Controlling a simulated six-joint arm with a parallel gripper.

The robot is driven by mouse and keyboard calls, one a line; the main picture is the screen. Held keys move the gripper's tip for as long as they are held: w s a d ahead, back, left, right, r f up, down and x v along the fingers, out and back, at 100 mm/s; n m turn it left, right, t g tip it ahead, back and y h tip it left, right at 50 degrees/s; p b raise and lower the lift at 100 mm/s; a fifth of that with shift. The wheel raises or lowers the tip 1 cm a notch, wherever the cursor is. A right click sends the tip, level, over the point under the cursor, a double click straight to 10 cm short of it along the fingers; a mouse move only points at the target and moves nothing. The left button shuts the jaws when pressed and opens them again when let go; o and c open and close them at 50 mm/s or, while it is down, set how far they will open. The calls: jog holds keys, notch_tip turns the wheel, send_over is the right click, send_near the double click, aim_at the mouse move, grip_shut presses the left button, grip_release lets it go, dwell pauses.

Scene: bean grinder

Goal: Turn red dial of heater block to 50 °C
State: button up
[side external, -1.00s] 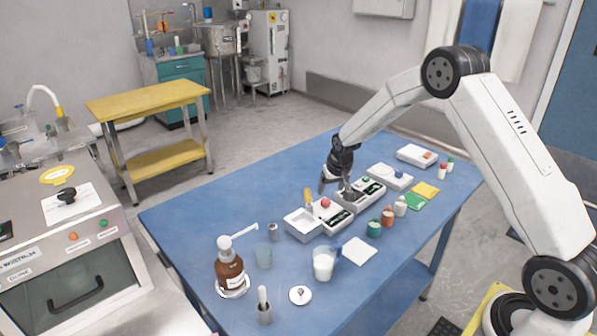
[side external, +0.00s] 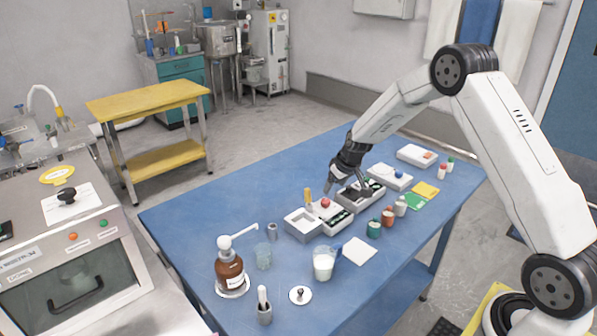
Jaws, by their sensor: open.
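A small red dial (side external: 325,202) sits on a pale block-like device (side external: 306,229) near the middle of the blue table. The device has a dark display panel (side external: 340,217) on its front right side; its reading is too small to make out. I take it to be the heater block. My gripper (side external: 347,189) is open with dark fingers. It is above and to the right of the red dial in the picture, over a similar grey device (side external: 350,204), and partly hides it. It appears apart from the red dial.
A yellow-handled tool (side external: 307,195) stands upright beside the red dial. The table's left part is clear.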

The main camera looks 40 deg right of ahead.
aim_at(326, 201)
jog(key=shift+x, duration=3.8)
jog(key=shift+a, duration=0.1)
grip_shut()
